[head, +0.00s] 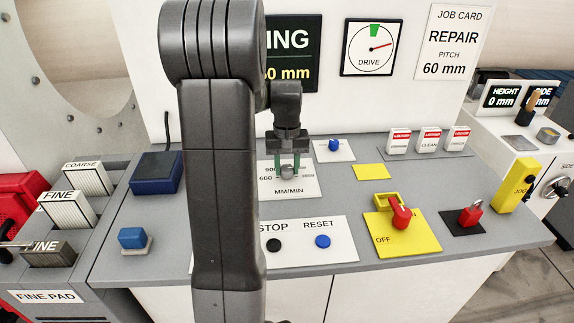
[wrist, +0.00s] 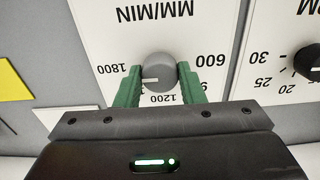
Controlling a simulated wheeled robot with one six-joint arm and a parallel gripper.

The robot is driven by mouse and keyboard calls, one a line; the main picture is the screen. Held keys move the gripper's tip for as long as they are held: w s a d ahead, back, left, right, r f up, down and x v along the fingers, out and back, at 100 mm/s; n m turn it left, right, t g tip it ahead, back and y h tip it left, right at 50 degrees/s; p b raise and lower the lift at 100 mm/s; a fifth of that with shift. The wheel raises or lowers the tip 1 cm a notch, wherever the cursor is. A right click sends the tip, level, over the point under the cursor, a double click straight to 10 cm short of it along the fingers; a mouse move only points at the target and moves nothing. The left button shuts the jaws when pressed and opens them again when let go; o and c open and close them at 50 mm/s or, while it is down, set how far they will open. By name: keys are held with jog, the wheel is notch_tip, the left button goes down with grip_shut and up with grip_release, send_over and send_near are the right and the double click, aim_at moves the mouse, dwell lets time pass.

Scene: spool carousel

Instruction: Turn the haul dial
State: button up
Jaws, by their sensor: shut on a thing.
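The haul dial is a grey round knob (wrist: 158,68) on a white plate (wrist: 185,25) marked MM/MIN, which appears upside down in the wrist view. The numbers 600, 1200 and 1800 show around it, and a 9 is partly covered. The knob's white mark points to the left in that view, towards the side between 1200 and 1800. My gripper (wrist: 160,85) has its green fingers on both sides of the knob, shut on it. In the head view my gripper (head: 289,170) stands over the same plate (head: 304,187), and the fingers partly hide the knob.
A black dial (wrist: 309,62) with its own scale sits to the right in the wrist view. The drive gauge (head: 369,48) has its red needle right of the green band. STOP (head: 274,245) and RESET (head: 322,241) buttons lie in front. My arm hides part of the panel.

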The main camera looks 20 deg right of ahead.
aim_at(287, 168)
dwell(0.4)
jog(key=o, duration=1)
jog(key=shift+r, duration=0.1)
notch_tip(287, 168, up, 14)
jog(key=shift+f, duration=0.15)
notch_tip(287, 168, down, 14)
dwell(0.5)
